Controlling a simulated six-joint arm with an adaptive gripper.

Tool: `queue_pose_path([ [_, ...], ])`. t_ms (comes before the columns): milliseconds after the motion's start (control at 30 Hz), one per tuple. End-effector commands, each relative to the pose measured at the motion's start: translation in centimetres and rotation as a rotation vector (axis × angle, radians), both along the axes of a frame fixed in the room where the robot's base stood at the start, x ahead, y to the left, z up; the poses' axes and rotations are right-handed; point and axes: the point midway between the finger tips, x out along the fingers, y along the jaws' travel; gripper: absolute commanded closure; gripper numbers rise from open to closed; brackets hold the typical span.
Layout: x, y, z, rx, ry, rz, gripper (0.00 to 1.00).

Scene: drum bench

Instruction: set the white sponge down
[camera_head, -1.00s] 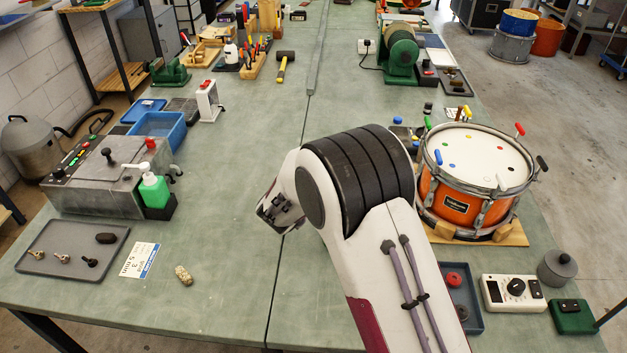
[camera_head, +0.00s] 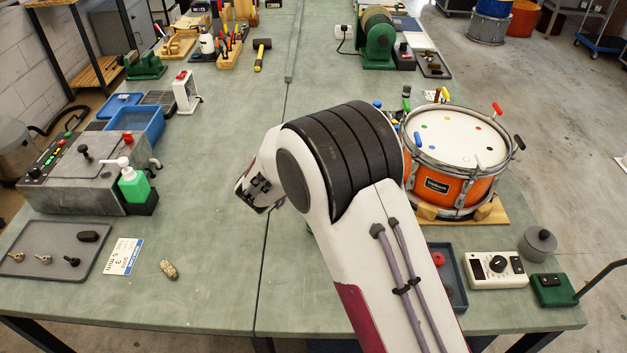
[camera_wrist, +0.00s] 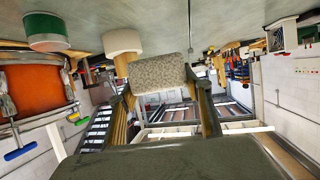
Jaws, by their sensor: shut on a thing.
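The white sponge (camera_wrist: 160,72) shows in the wrist view as an off-white, speckled block. My gripper (camera_wrist: 160,80) is shut on it, with a finger at each side. The wrist view is tilted so that the bench top lies along the upper edge. I cannot tell how far the sponge is from the bench. In the head view my arm hides the gripper's fingers and the sponge.
The orange drum (camera_head: 447,182) stands right of my arm, with the blue tray (camera_head: 457,290) and a white meter (camera_head: 495,270) in front. A tan speckled piece (camera_head: 169,270) lies left, beside a white card (camera_head: 123,256). The green bench top (camera_head: 215,225) is clear between.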

Motion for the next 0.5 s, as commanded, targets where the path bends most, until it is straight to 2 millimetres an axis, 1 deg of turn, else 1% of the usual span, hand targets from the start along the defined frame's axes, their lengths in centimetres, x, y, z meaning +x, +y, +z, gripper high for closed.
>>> queue_pose_path([
  [167, -0.4, 1.4, 0.8, 0.002, -0.001, 0.019, 0.63],
  [267, -1.2, 2.5, 1.5, 0.002, -0.001, 0.038, 0.63],
  [367, -3.0, 3.2, 1.4, 0.000, 0.001, 0.040, 0.63],
  [433, -4.4, 3.2, 1.4, 0.000, 0.001, 0.027, 0.63],
  [500, -6.0, 2.8, 1.2, 0.000, 0.001, 0.001, 0.63],
])
